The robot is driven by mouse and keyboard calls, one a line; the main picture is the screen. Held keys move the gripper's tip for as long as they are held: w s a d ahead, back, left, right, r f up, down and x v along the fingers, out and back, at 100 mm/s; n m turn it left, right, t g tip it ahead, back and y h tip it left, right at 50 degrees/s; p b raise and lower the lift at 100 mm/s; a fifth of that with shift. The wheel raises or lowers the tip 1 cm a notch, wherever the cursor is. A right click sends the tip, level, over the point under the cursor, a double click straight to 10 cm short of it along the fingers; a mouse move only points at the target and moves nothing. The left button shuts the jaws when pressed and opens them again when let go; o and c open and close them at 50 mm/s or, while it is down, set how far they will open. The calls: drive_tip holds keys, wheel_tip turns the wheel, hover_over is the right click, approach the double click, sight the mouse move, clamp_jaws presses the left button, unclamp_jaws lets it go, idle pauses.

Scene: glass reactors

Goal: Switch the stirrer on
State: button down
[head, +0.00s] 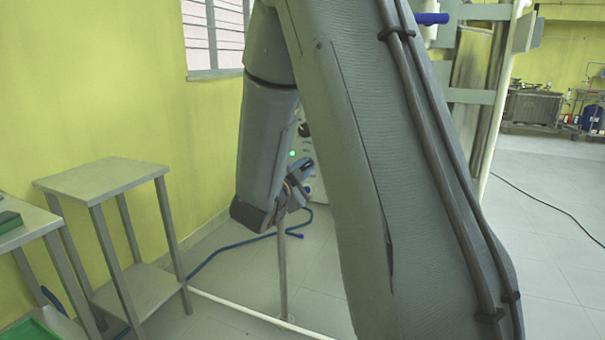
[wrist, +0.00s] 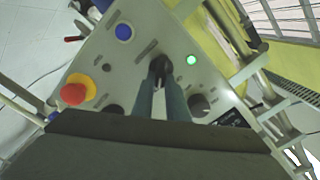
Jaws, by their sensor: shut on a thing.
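The grey control panel (wrist: 129,70) fills the middle of the wrist view, seen tilted. My gripper (wrist: 158,70) reaches over it with two fingers close together. They are shut on a dark knob (wrist: 152,50) near the panel's middle, and they partly hide it. A green lamp (wrist: 191,60) is lit to the right of the knob. The panel's labels are too small to read. In the head view my arm covers most of the panel, and only a strip with the green lamp (head: 292,153) shows.
The panel also carries a red and yellow emergency stop (wrist: 74,92), a blue button (wrist: 124,32) and other dark knobs, one (wrist: 198,105) beside my fingers. Steel side tables (head: 105,178) stand at the left. A blue hose (head: 225,248) lies on the floor. Metal framing (head: 475,96) stands right.

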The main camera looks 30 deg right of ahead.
drive_tip(key=shift+f+m+b, duration=0.1)
drive_tip(key=shift+m+b, duration=0.3)
drive_tip(key=shift+m, duration=0.2)
drive_tip(key=c, duration=1.7)
unclamp_jaws()
drive_tip(key=shift+c, duration=0.2)
drive_tip(key=v, duration=0.7)
drive_tip(key=shift+s+a, duration=0.3)
